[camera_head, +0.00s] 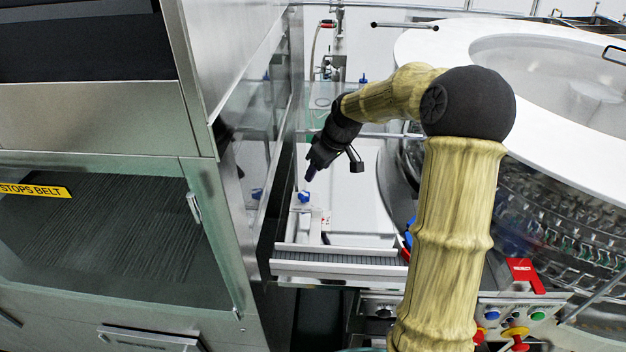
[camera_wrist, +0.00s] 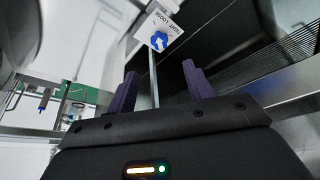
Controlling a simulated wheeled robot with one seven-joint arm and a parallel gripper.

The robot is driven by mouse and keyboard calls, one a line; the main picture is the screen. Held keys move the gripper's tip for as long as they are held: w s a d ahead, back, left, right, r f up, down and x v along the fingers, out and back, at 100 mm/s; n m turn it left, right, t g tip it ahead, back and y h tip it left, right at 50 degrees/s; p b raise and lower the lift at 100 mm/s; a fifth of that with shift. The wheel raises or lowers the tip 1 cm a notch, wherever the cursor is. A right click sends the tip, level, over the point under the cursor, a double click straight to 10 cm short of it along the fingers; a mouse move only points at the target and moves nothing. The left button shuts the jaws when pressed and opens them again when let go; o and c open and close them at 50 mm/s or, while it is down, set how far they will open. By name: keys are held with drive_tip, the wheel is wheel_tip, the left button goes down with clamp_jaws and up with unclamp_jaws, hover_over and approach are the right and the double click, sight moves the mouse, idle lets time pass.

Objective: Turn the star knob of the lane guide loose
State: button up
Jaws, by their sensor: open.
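The blue star knob (camera_head: 304,196) sits on a pale bracket above the white deck, left of centre in the head view. In the wrist view the star knob (camera_wrist: 158,41) is on a white plate lettered "LOOSE" and what looks like "TIGHT", with a white arrow mark on it. A thin metal rod, perhaps part of the lane guide, runs from the plate down between my fingers. My gripper (camera_wrist: 160,73) is open and empty, its purple fingers apart and short of the knob. In the head view my gripper (camera_head: 309,176) is just above the knob.
A glass-and-steel panel (camera_head: 260,150) stands close left of the knob. A ribbed conveyor strip (camera_head: 340,257) lies in front. The round washer with its white rim (camera_head: 430,45) is at right. A red tag (camera_head: 524,272) and coloured buttons are at lower right. White deck is clear behind.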

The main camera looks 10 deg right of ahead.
drive_tip(key=v, duration=0.4)
drive_tip(key=shift+s+r, duration=0.1)
drive_tip(key=shift+r, duration=0.15)
drive_tip(key=s+a+f+m+h+p, duration=0.1)
drive_tip(key=s+f+m, duration=0.1)
drive_tip(key=s, duration=1)
drive_tip(key=s+a+f+m+g+h+p, duration=0.1)
drive_tip(key=s+m, duration=0.4)
drive_tip(key=s, duration=0.7)
wheel_tip(320, 180, down, 2)
drive_tip(key=shift+a+f+h, duration=0.1)
drive_tip(key=shift+a+h, duration=0.2)
drive_tip(key=shift+a, duration=0.5)
